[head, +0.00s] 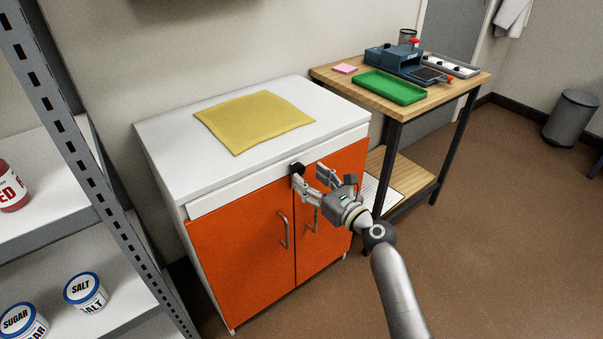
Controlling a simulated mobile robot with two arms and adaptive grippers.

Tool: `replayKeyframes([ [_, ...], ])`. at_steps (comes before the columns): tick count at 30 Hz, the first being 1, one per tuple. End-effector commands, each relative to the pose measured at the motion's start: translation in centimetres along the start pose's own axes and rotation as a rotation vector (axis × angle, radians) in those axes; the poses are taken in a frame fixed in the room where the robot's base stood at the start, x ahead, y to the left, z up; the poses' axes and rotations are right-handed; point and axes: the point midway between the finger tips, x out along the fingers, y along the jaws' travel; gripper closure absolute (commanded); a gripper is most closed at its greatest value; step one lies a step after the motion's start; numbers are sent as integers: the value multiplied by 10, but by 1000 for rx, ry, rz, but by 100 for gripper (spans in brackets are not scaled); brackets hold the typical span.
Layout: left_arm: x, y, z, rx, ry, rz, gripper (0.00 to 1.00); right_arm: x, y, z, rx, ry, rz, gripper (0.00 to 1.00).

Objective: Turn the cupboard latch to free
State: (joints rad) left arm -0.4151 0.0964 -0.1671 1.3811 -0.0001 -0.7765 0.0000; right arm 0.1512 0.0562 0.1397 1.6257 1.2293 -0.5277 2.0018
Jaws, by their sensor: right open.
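The cupboard (240,255) has two orange doors with metal bar handles and a white top. A small black latch (297,168) sits at the top where the two doors meet. My right gripper (308,176) is open in front of the right door, with one finger close to the latch. I cannot tell whether that finger touches it. The latch is partly hidden by the finger, so which way it is turned is unclear. My left gripper is not in view.
A yellow cloth (255,120) lies on the cupboard top. A wooden bench (455,92) to the right bears a green tray (390,87) and a blue device (395,58). A metal shelf rack (75,130) with jars stands close on the left. The floor at right is clear up to a grey bin (570,118).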

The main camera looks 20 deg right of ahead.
Motion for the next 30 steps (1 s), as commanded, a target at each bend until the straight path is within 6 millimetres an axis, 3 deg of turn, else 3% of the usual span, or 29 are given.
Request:
replayKeyframes([
  [3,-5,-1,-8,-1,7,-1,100,21,0,-1,1,-1,1,47],
  [9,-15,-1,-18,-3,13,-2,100,41,0,-1,0,1,0,47],
  [20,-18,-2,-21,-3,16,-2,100,45,0,-1,-1,2,-1,47],
  [30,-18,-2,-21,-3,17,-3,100,45,0,-1,-1,2,-1,90],
])
